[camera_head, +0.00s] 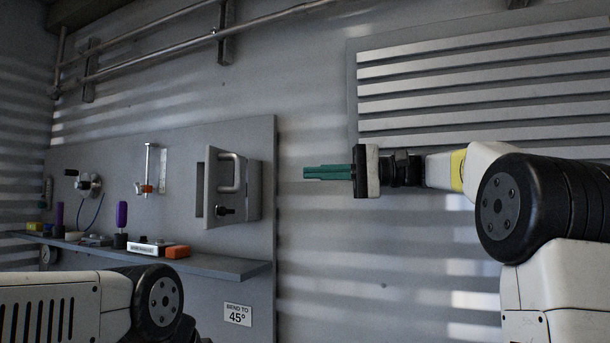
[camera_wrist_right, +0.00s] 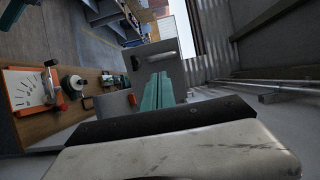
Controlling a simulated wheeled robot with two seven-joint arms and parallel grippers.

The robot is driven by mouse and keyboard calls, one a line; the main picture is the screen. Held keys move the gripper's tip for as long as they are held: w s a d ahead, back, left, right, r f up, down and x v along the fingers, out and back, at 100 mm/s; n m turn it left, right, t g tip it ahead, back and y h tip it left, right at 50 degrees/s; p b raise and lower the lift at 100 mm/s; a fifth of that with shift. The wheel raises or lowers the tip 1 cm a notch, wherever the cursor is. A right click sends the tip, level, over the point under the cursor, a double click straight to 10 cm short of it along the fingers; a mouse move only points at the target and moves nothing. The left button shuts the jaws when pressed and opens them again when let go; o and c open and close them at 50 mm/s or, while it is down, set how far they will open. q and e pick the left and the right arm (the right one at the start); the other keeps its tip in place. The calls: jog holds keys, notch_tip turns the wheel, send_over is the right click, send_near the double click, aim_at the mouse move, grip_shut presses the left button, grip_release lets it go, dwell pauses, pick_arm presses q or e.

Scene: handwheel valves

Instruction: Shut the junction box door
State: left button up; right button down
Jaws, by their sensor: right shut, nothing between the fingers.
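The grey junction box (camera_head: 254,190) is mounted on the grey wall panel. Its door (camera_head: 222,190) carries a bar handle (camera_head: 230,173) and a dark knob below it. A dark gap shows along the door's left side, so it looks ajar; how far is hard to tell. My right gripper (camera_head: 328,172) is to the right of the box, apart from it, with its teal fingers together and empty, pointing left. In the right wrist view, the fingers (camera_wrist_right: 158,92) overlap the door (camera_wrist_right: 150,66) and its handle (camera_wrist_right: 163,57). My left gripper is out of view; only its arm shows at lower left.
A shelf (camera_head: 222,267) below the box juts from the panel and holds several small items, including a purple-handled tool (camera_head: 121,216). A louvred panel (camera_head: 480,85) is behind my right arm. Pipes (camera_head: 160,48) run along the upper wall. The wall between box and gripper is bare.

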send_near(239, 188)
jog(key=a+r, duration=0.2)
jog(key=a, duration=0.4)
jog(key=shift+a+r, duration=0.25)
jog(key=shift+r, duration=0.15)
jog(key=shift+s+a, duration=0.1)
